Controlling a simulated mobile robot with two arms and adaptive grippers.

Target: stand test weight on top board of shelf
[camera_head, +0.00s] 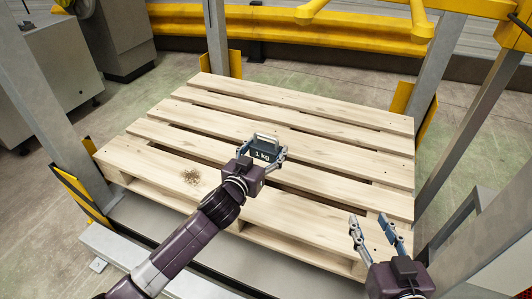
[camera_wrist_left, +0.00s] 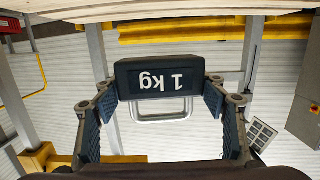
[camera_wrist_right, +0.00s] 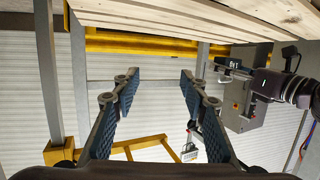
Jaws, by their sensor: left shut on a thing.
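The test weight (camera_head: 262,155) is a dark block with a "1 kg" label and a silver handle. My left gripper (camera_head: 263,149) is shut on it, one finger at each side. The handle is uppermost in the head view. The left wrist view also shows the weight (camera_wrist_left: 154,80), with the picture inverted and a gap between weight and wood. Below it is a pale wooden slatted deck (camera_head: 330,150) between grey posts; I cannot tell if this is the shelf's top board. My right gripper (camera_head: 368,218) is open and empty over the deck's near right edge.
A small brown patch (camera_head: 191,176) lies on the deck left of the weight. Otherwise the slats are clear, with gaps between them. Grey posts (camera_head: 216,40) with yellow guards stand around the deck. A yellow barrier (camera_head: 290,25) runs behind.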

